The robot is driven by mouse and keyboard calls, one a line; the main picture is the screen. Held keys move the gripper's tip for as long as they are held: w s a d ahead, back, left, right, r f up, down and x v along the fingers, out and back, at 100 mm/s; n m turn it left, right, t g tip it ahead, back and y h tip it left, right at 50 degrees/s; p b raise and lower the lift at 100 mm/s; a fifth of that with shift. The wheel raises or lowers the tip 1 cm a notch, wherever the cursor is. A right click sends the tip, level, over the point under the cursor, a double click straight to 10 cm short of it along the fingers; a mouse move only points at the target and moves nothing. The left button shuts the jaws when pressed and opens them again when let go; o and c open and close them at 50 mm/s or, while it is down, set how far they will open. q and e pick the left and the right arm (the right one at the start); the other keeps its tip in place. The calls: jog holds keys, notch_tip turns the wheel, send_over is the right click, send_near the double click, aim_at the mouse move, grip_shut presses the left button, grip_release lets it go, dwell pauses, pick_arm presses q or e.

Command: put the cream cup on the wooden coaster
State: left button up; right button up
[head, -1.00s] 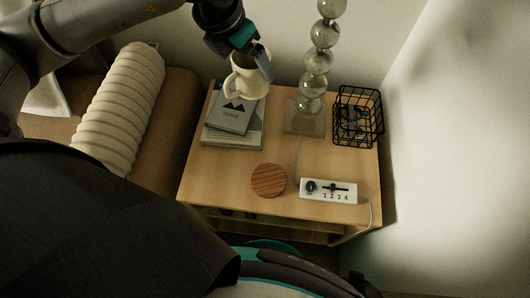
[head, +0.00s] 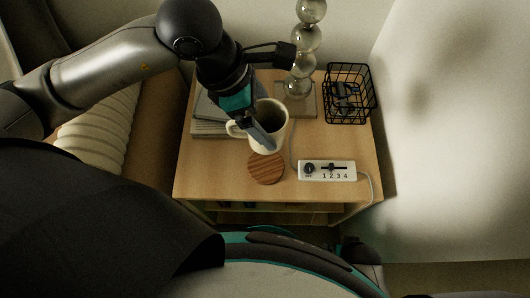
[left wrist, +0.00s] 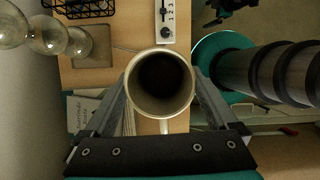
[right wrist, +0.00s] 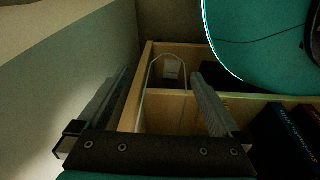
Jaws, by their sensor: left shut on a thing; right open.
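The cream cup (head: 270,120) is upright in my left gripper (head: 262,136), which is shut on it. In the head view the cup is just behind the round wooden coaster (head: 267,170) and overlaps its back edge in the picture. Whether the cup is clear of the table I cannot tell for sure. The left wrist view looks down into the dark, empty-looking cup (left wrist: 160,84) between the two fingers; the coaster is hidden there. My right gripper (right wrist: 155,85) is open and empty, low beside the nightstand's shelves.
On the nightstand (head: 220,175) are books (head: 208,126) at the left, a glass-ball lamp (head: 304,38), a black wire basket (head: 348,94) at the back right, and a white control strip (head: 327,171) right of the coaster. A wall bounds the right side.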

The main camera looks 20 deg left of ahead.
aim_at(234, 123)
pick_arm(q)
jog(key=shift+f+b, duration=2.35)
jog(key=shift+f, duration=4.95)
pick_arm(e)
jog(key=w+a+r, duration=0.1)
jog(key=w+r, duration=0.1)
jog(key=r, duration=0.3)
jog(key=w+a+r+t, duration=0.1)
jog(key=w+a+r, duration=0.1)
jog(key=r, duration=0.3)
jog(key=shift+w, duration=0.75)
pick_arm(q)
jog(key=shift+f+b, duration=0.1)
jog(key=shift+b, duration=0.2)
pick_arm(e)
jog(key=shift+a, duration=0.1)
pick_arm(q)
jog(key=o, duration=1.3)
pick_arm(e)
jog(key=shift+w+r+y, duration=0.1)
jog(key=shift+r+y, duration=0.1)
jog(key=shift+y, duration=0.1)
